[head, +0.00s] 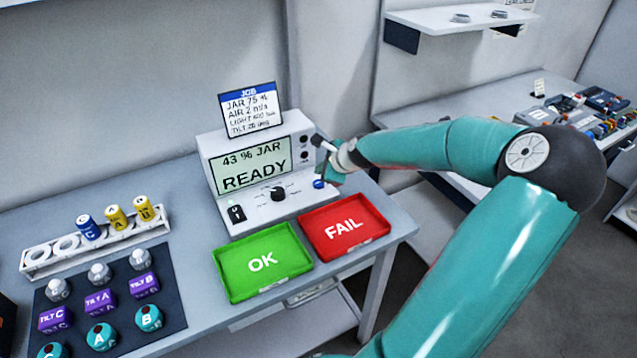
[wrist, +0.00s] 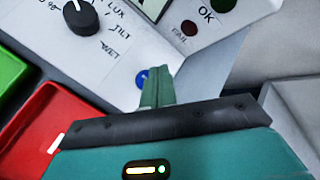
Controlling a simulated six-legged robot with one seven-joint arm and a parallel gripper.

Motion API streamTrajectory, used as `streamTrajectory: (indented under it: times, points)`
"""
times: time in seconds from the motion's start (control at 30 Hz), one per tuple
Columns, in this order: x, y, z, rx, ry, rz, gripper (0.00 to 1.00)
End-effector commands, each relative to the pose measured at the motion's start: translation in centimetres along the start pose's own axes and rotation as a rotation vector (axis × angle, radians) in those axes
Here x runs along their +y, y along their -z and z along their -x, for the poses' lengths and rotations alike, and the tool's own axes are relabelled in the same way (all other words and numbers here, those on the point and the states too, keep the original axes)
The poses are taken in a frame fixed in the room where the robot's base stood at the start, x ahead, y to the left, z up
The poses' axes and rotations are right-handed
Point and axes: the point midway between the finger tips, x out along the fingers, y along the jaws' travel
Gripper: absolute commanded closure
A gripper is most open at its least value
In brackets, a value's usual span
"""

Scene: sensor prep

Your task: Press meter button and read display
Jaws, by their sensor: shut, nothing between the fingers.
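The white meter (head: 238,208) stands on the bench, and its display (head: 250,166) reads "43 % JAR" and "READY". Its round blue button (head: 319,184) is at the lower right of the panel, and it also shows in the wrist view (wrist: 141,78). My gripper (wrist: 161,72) is shut and empty. Its fingertips are right beside the blue button and partly overlap it in the wrist view; I cannot tell whether they touch it. The black dial (head: 278,194) is left of the button, and it shows in the wrist view (wrist: 81,17).
A green OK tray (head: 236,286) and a red FAIL tray (head: 318,250) lie in front of the meter. A job card (head: 250,108) stands above it. A white rack (head: 40,262) with several cells and a dark mat (head: 178,318) with labelled pieces are at left.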

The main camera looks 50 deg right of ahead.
Motion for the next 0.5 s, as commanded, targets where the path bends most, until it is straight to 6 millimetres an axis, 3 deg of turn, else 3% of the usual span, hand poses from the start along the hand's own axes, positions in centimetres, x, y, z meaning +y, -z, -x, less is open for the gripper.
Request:
streamTrajectory:
  times: [0.5]
  points:
    - [0.84,0.79,-1.10,0.001,0.000,0.000,1.00]
